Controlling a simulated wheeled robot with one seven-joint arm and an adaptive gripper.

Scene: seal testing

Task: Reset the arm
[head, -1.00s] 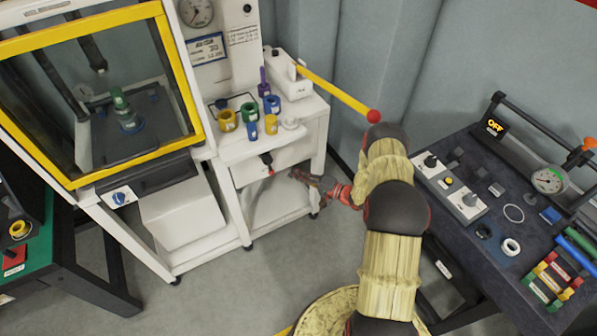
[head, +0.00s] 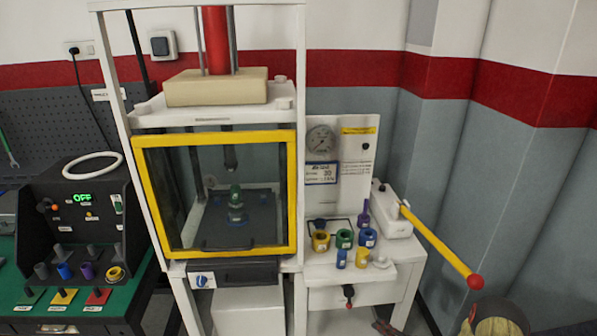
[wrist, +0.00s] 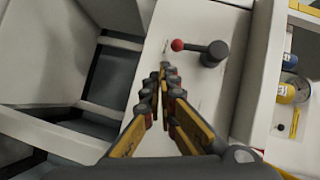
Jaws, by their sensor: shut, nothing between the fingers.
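My gripper (wrist: 164,72) is shut and empty in the wrist view, its fingertips together in front of the white bench's front panel (wrist: 190,95). A black lever with a red knob (wrist: 178,45) is just beyond and right of the fingertips, apparently apart from them. The same lever shows in the head view (head: 349,292) on the bench front. In the head view only a small part of my gripper shows at the bottom edge, right of the bench leg. A padded part of my arm (head: 495,318) shows at the bottom right; the rest is out of view.
The press cabinet with a yellow-framed window (head: 291,200) stands left of the bench. A yellow handle with a red ball (head: 440,245) sticks out right of the bench. Several coloured fittings (head: 344,238) stand on the bench top.

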